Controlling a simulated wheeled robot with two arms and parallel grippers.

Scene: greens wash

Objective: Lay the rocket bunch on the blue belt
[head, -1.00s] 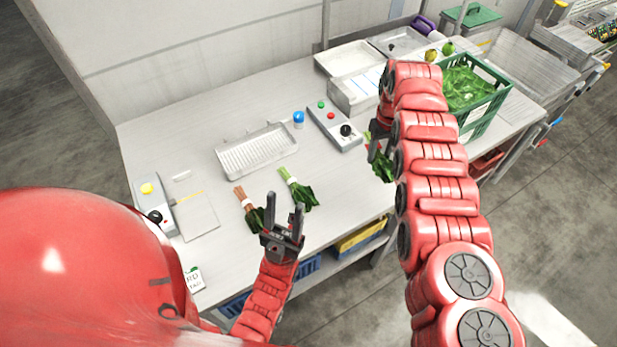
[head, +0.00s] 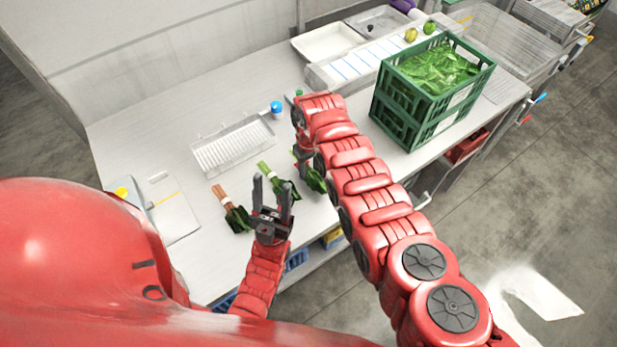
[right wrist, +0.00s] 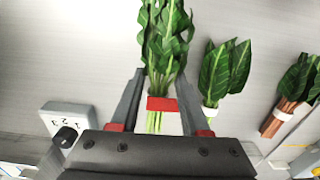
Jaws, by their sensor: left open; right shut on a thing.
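My right gripper (right wrist: 160,82) is shut on a leafy green bunch with a red band (right wrist: 165,45), which I take as the rocket. In the head view this bunch (head: 314,178) shows beside my right forearm, near the table's front; its height above the table is unclear. My right gripper is mostly hidden there by my arm. My left gripper (head: 272,182) is open and empty, in front of the other bunches. A belt with blue cross lines (head: 365,62), probably the blue belt, lies at the back, left of the green crate.
A green-stemmed bunch (head: 284,184) and an orange-stemmed bunch (head: 236,216) lie on the table. A white draining rack (head: 232,146), a blue-capped item (head: 276,108) and a green crate of leaves (head: 378,110) stand around. A white tray (head: 328,42) is at the back.

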